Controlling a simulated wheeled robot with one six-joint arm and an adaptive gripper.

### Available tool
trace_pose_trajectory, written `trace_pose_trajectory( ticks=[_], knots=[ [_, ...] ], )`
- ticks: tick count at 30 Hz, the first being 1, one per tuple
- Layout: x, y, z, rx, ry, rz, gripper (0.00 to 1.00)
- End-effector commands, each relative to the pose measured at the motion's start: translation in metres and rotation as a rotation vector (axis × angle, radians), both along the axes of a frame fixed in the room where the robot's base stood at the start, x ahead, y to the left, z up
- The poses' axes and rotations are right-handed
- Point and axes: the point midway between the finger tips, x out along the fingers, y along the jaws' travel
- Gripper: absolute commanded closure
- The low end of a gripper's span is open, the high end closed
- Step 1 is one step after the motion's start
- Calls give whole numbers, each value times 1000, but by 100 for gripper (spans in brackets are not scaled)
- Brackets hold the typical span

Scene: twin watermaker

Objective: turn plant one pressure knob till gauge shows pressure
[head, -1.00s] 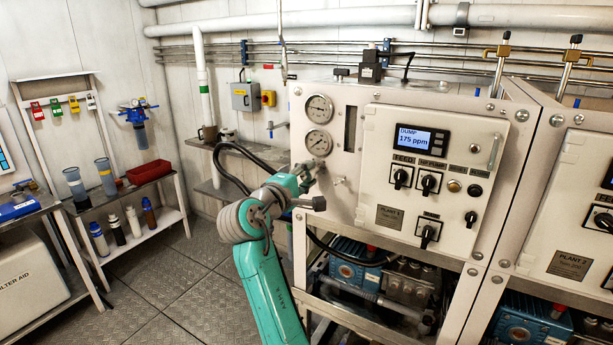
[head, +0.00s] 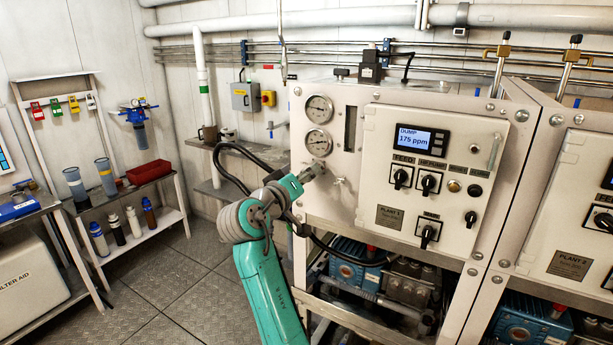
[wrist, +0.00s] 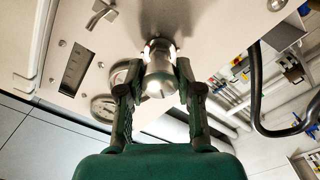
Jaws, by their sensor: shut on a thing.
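The plant one panel (head: 342,150) carries two round gauges on its left, an upper gauge (head: 319,108) and a lower gauge (head: 318,142). Their needles are too small to read. My gripper (head: 313,171) is at the panel just below the lower gauge and hides most of the knob in the head view. In the wrist view, the silver cylindrical pressure knob (wrist: 158,72) stands between the two fingers of my gripper (wrist: 160,84), which is shut on its sides. The gauges show partly behind the left finger there. The plant one display (head: 421,138) reads DUMP, 175 ppm.
A small lever valve (wrist: 102,13) sits on the panel near the knob. Right of it is the control box with black rotary switches (head: 431,183). A black hose (head: 228,165) loops behind my arm. A shelf with bottles (head: 131,222) stands at the left; floor between is clear.

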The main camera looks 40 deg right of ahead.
Motion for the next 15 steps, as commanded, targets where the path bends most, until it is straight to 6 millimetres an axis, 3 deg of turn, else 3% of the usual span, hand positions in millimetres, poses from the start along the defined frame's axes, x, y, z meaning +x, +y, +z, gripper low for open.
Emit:
trace_pose_trajectory(
  ticks=[15],
  knots=[
    [0,0,-2,169,-458,-1,100]
  ],
)
